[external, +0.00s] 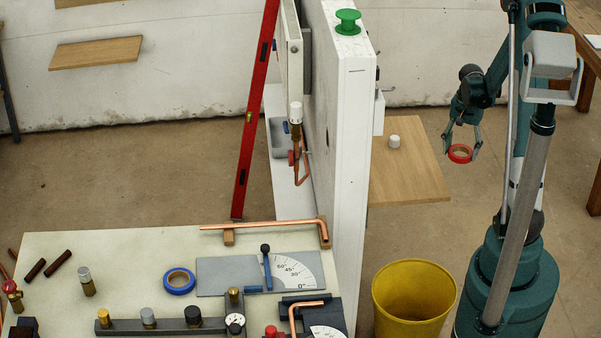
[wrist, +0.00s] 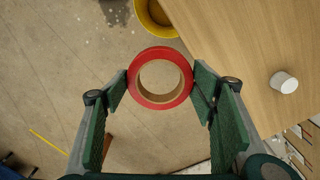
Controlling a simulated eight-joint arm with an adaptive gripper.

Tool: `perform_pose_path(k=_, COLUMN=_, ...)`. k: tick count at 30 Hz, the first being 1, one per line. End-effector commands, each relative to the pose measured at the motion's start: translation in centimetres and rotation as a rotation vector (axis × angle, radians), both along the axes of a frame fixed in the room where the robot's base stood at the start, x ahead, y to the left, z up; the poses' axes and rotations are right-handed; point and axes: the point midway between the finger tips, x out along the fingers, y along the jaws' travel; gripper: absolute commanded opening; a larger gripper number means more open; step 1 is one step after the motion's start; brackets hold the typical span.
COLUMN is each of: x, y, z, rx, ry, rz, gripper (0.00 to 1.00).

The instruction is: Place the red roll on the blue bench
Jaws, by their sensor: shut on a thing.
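The red roll (wrist: 160,102) is a ring of red tape with a tan core. My gripper (wrist: 162,86) is shut on it, with one green finger pad on each side. In the external view the red roll (external: 460,160) hangs in the air below my gripper (external: 461,150), to the right of the wooden board. No bench that is clearly blue shows in the external view. A dark blue edge (wrist: 10,173) shows in the lower left corner of the wrist view; I cannot tell what it belongs to.
A wooden board (external: 415,185) with a white cylinder (external: 394,141) lies beside the tall white partition (external: 350,130). A yellow bucket (external: 385,290) stands in front. A pale workbench (external: 130,255) at left holds a blue roll (external: 179,281), copper pipe and tools.

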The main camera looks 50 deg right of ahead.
Motion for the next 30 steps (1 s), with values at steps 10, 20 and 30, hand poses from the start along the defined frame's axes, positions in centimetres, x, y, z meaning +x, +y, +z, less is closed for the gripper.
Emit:
perform_pose_path(k=10, x=0.0, y=0.0, z=0.0, rx=0.000, ry=0.000, rz=0.000, gripper=0.42)
perform_pose_path(k=20, x=0.0, y=0.0, z=0.0, rx=0.000, ry=0.000, rz=0.000, gripper=0.42)
perform_pose_path(k=30, x=1.0, y=-0.3, z=0.9, rx=0.000, ry=0.000, rz=0.005, gripper=0.42)
